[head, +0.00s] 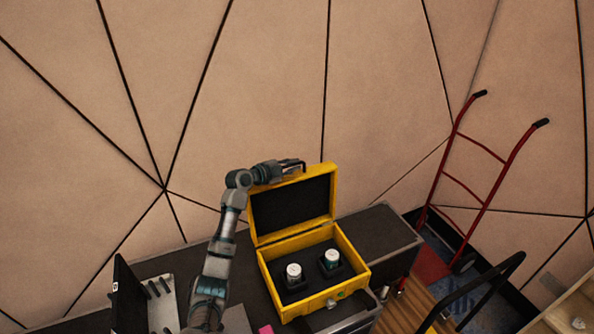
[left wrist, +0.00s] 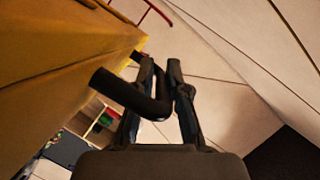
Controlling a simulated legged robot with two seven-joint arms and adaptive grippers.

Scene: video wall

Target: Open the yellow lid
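The yellow lid (head: 292,204) of a yellow case (head: 315,270) stands raised, close to upright, in the head view, and its dark lining faces me. In the left wrist view the lid (left wrist: 50,75) fills the left side. A black bent handle (left wrist: 128,94) sticks out from it. My left gripper (head: 298,167) is at the lid's top edge. In the left wrist view its fingers (left wrist: 162,66) stand close together on both sides of the handle and look shut on it. My right gripper is out of view.
Two small jars, a left one (head: 294,273) and a right one (head: 331,259), stand in the case. The case rests on a dark desk (head: 380,236). A black screen (head: 127,298) is at left, a red hand truck (head: 466,187) at right. A panelled wall (head: 270,90) rises behind.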

